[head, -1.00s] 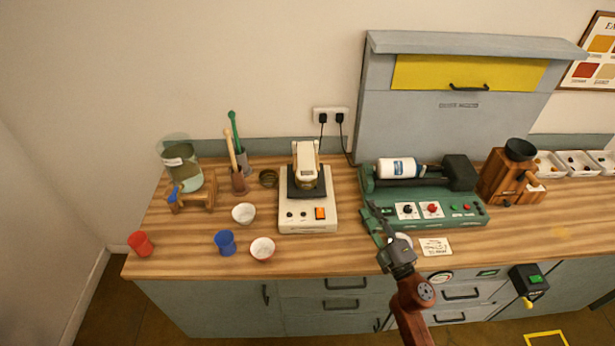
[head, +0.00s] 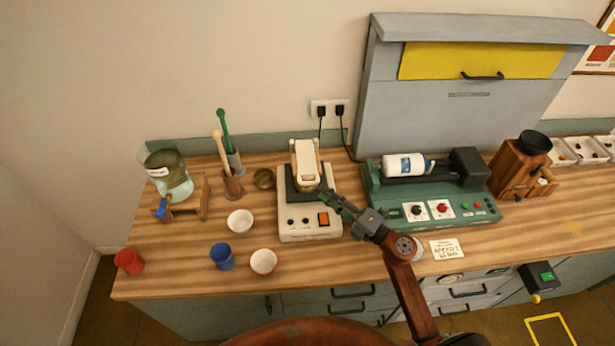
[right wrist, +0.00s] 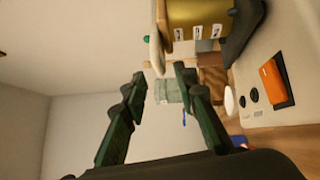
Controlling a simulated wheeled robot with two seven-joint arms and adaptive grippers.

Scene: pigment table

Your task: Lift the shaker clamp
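The shaker (head: 296,229) is a white machine with knobs and an orange switch, standing on the wooden bench. Its cream clamp (head: 305,150) stands up over a dark platform at its back. My right gripper (head: 325,194) is at the front right of the clamp, over the shaker, and its fingers point toward the clamp. In the right wrist view, the two fingers (right wrist: 160,74) are apart with nothing held. There a cream part of the clamp (right wrist: 156,46) and a gold container (right wrist: 200,16) are just beyond the right finger. Contact cannot be told. My left gripper is not in view.
A green roller machine (head: 440,208) with a white bottle stands to the right. A white bowl (head: 240,221), a red-rimmed bowl (head: 263,261), a blue cup (head: 222,256) and a red cup (head: 129,261) are left. A brown pestle holder (head: 232,184) stands behind them.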

